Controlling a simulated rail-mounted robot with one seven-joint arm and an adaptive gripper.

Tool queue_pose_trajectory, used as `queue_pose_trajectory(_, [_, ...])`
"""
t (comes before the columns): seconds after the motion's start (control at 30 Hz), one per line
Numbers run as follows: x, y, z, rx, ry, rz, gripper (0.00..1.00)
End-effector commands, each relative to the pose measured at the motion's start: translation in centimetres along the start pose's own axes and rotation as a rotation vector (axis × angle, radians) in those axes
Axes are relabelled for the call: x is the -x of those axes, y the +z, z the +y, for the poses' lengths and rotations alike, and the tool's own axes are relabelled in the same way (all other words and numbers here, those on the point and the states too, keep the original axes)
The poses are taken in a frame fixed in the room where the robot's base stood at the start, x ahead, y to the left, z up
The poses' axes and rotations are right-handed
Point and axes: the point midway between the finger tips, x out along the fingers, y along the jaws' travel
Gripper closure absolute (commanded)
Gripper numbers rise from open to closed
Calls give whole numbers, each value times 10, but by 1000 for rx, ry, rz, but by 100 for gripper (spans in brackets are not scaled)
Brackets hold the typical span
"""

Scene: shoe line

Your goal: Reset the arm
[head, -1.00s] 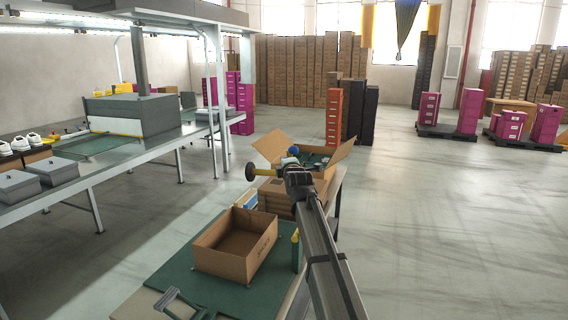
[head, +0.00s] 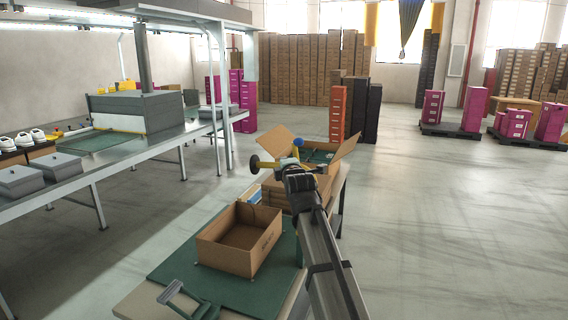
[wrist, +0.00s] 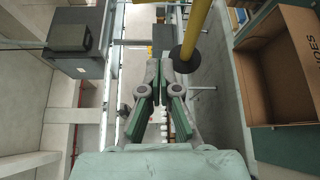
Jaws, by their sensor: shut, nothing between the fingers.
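My arm reaches forward over the packing table in the head view. Its end is above the brown cartons, and the gripper's fingers cannot be made out there. In the wrist view my gripper (wrist: 163,82) is shut, its green-padded fingers meeting with nothing between them. The fingers are clear of the open cardboard box, which shows at the right of the wrist view (wrist: 277,75). In the head view this box (head: 238,258) stands upright and looks empty on the green mat (head: 180,268).
A yellow bar with a black disc (wrist: 187,58) shows close beside the fingers. Flat brown cartons and an open-flapped carton (head: 270,145) stand on the table's far end. A long bench (head: 105,160) with grey boxes runs along the left. The floor (head: 430,220) at right is clear.

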Motion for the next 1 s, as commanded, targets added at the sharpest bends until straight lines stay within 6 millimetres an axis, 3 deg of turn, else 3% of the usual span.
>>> queue_pose_trajectory(0.33, [0, 0, -1, -48, -5, 0, 100])
queue_pose_trajectory(0.47, [1, -1, -13, -195, -57, -1, 100])
queue_pose_trajectory(0.57, [10, -2, -32, -363, -130, -14, 100])
queue_pose_trajectory(0.77, [29, -10, -148, -690, -371, -104, 100])
queue_pose_trajectory(1.0, [70, -14, -305, -958, -643, -295, 100])
